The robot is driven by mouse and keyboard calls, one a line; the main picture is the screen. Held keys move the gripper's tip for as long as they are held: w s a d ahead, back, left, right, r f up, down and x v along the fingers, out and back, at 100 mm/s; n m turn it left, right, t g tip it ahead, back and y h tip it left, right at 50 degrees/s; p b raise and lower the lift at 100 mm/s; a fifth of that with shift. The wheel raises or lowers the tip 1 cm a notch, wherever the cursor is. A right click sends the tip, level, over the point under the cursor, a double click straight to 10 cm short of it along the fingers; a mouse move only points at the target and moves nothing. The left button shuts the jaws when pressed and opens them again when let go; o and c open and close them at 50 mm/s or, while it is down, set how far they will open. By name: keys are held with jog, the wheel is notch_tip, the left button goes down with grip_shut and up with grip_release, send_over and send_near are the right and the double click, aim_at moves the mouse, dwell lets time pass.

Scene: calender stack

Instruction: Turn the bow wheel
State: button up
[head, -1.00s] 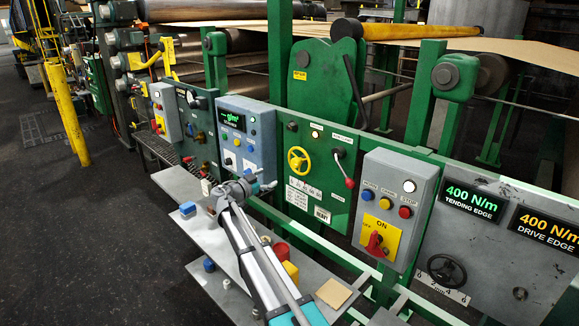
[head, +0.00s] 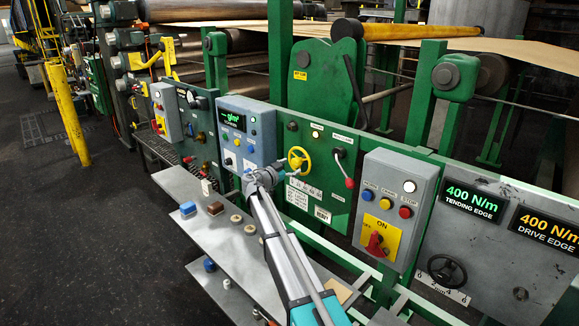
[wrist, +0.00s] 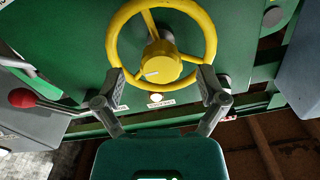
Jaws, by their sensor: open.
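A yellow handwheel (head: 291,158) with a round hub is mounted on the green panel in the head view. In the wrist view the same yellow wheel (wrist: 209,40) fills the upper middle, with a yellow hub (wrist: 160,64) bearing a pale mark. My gripper (wrist: 162,86) is open, one finger at each lower side of the wheel's rim. The fingertips overlap the rim in the picture; I cannot tell whether they touch it. In the head view my gripper (head: 284,173) is just left of and below the wheel. The wheel's label is too small to read.
A red-knobbed lever (head: 346,170) is right of the wheel; its knob (wrist: 22,97) also shows in the wrist view. A grey button box (head: 372,202) and a black handwheel (head: 447,270) are farther right. A grey shelf (head: 205,226) with small blocks lies below the panel.

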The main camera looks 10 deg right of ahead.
jog(key=shift+x, duration=1.05)
